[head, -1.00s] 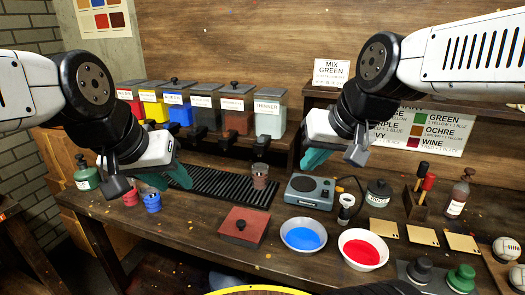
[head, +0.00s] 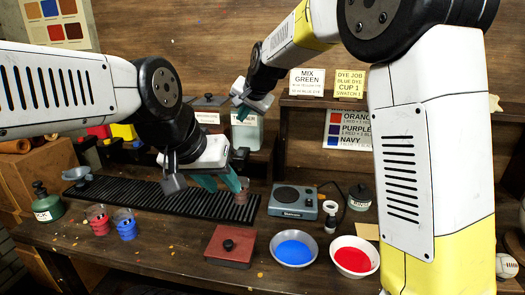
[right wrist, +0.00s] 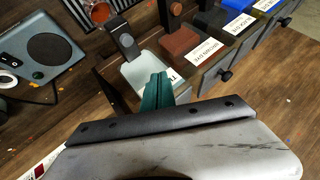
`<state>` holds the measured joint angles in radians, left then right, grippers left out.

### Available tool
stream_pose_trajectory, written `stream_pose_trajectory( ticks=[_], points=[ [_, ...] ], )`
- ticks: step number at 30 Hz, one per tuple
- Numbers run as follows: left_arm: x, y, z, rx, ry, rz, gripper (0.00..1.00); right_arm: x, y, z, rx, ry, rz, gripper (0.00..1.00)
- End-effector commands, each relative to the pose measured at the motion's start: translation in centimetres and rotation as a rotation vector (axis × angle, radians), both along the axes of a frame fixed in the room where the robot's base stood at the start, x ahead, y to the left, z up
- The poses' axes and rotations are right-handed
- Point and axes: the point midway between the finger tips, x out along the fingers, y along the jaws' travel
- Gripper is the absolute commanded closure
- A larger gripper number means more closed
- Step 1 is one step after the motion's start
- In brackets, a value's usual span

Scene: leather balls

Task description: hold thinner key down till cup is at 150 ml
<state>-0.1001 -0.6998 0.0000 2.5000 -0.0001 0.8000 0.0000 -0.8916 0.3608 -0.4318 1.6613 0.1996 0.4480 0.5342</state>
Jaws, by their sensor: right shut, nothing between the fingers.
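The brown-tinted cup (head: 244,191) stands on the black ribbed mat below, and also shows in the right wrist view (right wrist: 99,12). My left gripper (head: 222,182) is open beside it, one finger partly covering it. The cup's level is unreadable.
A grey scale (head: 293,201) stands right of the cup. A red lidded box (head: 230,247), blue bowl (head: 294,249) and red bowl (head: 354,263) lie in front. Red (head: 98,222) and blue (head: 125,225) cups stand left. My right arm hides the table's right part.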

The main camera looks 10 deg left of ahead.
Motion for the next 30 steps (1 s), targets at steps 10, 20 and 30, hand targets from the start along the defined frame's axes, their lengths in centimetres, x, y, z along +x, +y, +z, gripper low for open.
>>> stream_pose_trajectory(
  ticks=[10, 20, 30],
  points=[
    [0.0, 0.0, 0.0, 0.0, 0.0, 0.0, 0.64, 0.6, 2.2, -0.3, 0.004, -0.014, -0.002, 1.0],
    [0.0, 0.0, 0.0, 0.0, 0.0, 0.0, 0.64, 0.6, 2.2, -1.2, 0.003, -0.011, -0.001, 1.0],
    [0.0, 0.0, 0.0, 0.0, 0.0, 0.0, 0.64, 0.6, 2.1, -5.8, 0.004, -0.009, -0.002, 1.0]
  ],
)
